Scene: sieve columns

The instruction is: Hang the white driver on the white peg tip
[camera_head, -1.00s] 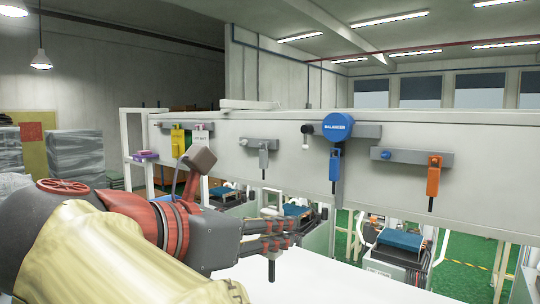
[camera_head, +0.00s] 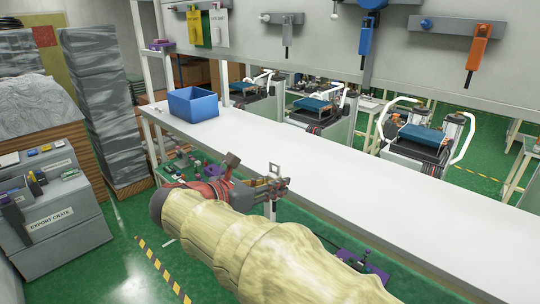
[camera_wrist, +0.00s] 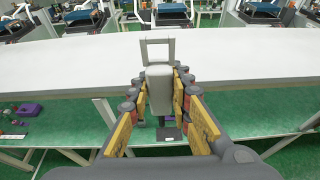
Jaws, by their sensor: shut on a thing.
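The white driver (camera_wrist: 158,92) is a pale block with a square open loop on top. My gripper (camera_wrist: 159,78) is shut on its body, with the loop rising above the fingers. In the head view my gripper (camera_head: 274,186) holds the driver (camera_head: 270,209) upright near the white table's front edge, loop upward. A peg with a white tip (camera_head: 265,17) stands at the left end of a grey wall rail, high in the head view. A grey driver (camera_head: 288,34) hangs beside it on that rail. My gripper is well below and apart from the rail.
A long white table (camera_head: 330,165) lies between my arm and the wall panel. A blue bin (camera_head: 193,104) stands at its left end. Blue (camera_head: 367,40) and orange (camera_head: 479,48) drivers hang farther right. A blue-tipped peg (camera_head: 426,23) is beside the orange one. Most of the tabletop is clear.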

